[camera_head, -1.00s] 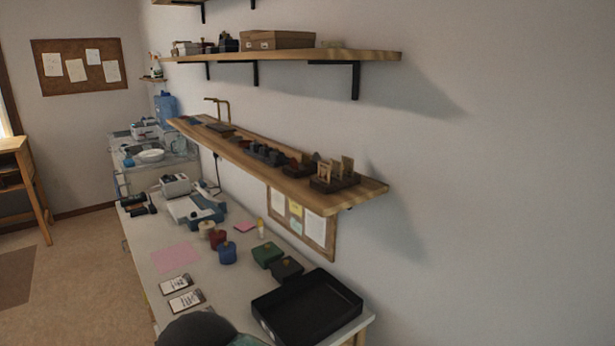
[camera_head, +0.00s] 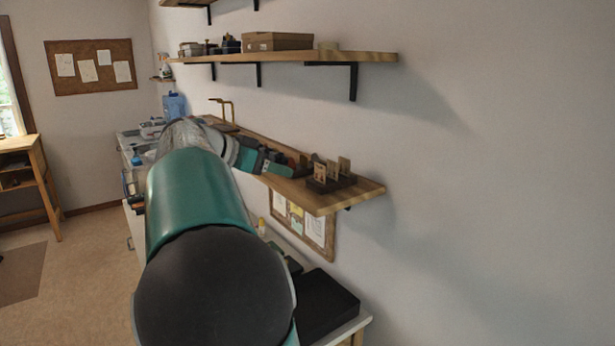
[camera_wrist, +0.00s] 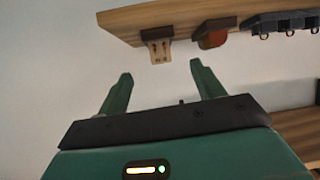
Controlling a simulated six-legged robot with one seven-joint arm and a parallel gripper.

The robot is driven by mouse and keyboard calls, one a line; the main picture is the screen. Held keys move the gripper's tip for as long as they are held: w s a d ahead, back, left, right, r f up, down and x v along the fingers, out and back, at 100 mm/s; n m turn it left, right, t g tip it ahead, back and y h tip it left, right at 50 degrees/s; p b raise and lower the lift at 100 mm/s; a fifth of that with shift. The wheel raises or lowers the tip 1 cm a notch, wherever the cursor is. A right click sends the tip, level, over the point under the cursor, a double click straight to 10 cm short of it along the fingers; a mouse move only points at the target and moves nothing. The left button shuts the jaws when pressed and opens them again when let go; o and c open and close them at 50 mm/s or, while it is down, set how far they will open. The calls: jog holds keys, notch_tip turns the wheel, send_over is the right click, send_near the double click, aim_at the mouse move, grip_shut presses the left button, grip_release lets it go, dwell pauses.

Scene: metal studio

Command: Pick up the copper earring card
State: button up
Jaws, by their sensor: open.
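In the wrist view a tan earring card (camera_wrist: 159,50) with reddish-brown, copper-like earrings stands in a dark holder at the edge of the wooden shelf (camera_wrist: 120,22). The view is turned over, so the card points downward in it. My gripper (camera_wrist: 160,70) is open and empty, its two green fingers spread. The card lies ahead of the gap between them, apart from both tips. In the head view my gripper (camera_head: 280,166) is at the shelf, left of several tan cards (camera_head: 320,172) in a dark holder. Which of those is copper cannot be told there.
An orange-brown item (camera_wrist: 212,40) and a dark rack with hooks (camera_wrist: 285,22) sit beside the card on the shelf. A higher shelf (camera_head: 305,57) carries boxes. A black tray (camera_head: 325,303) is on the bench below. The wall is close behind.

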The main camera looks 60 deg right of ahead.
jog(key=d+r+m+g, duration=0.1)
jog(key=d, duration=0.1)
send_near(319, 168)
jog(key=shift+h, duration=0.3)
jog(key=x, duration=0.4)
jog(key=shift+s+f, duration=0.3)
jog(key=shift+x, duration=2.95)
jog(key=shift+w+f, duration=0.15)
jog(key=shift+f, duration=0.05)
jog(key=c, duration=1)
jog(key=shift+c, duration=0.2)
jog(key=shift+r, duration=0.15)
